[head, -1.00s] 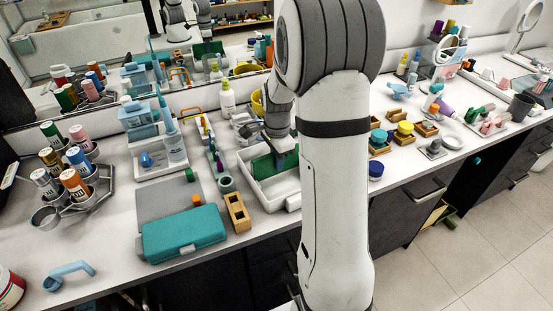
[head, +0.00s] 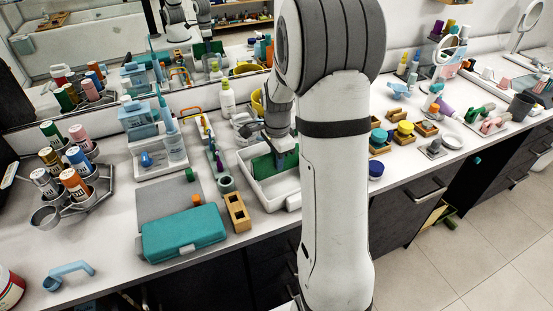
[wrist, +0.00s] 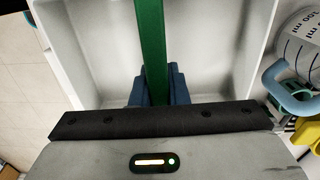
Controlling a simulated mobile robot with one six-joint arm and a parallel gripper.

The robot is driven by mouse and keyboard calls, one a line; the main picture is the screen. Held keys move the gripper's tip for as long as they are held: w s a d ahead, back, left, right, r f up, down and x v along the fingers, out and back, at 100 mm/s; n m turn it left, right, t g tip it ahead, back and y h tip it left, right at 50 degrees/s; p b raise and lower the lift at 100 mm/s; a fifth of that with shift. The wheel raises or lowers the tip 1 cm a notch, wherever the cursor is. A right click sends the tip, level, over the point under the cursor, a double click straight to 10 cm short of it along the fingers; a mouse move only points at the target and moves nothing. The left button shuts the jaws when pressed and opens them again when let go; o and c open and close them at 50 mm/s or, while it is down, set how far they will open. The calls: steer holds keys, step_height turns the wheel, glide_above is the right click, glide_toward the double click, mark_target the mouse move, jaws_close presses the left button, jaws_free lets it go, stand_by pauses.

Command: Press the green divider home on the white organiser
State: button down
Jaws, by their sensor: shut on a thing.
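The white organiser (head: 262,196) is an open tray on the counter, partly hidden behind my arm in the head view. It also fills much of the wrist view (wrist: 95,55). The green divider (head: 262,165) stands across the inside of the organiser; in the wrist view it is a narrow upright green strip (wrist: 151,45). My gripper (head: 284,158) is over the organiser, shut on the divider, with its blue fingers (wrist: 158,88) on both sides of the strip. Whether the divider's lower edge is fully seated is hidden.
A wooden block with square holes (head: 237,211) and a teal case (head: 184,234) stand left of the organiser. A white cup with printed marks (wrist: 300,45) and a light-blue handle (wrist: 288,92) are close by in the wrist view. Wooden trays with jars (head: 403,132) stand to the right.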

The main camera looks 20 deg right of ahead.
steer(key=shift+f+b, duration=0.6)
steer(key=shift+f, duration=0.25)
steer(key=c, duration=1.6)
jaws_free()
steer(key=shift+c, duration=0.2)
steer(key=o, duration=0.5)
steer(key=shift+o, duration=0.2)
steer(key=shift+r, duration=0.1)
step_height(320, 180, up, 8)
steer(key=shift+f, duration=0.15)
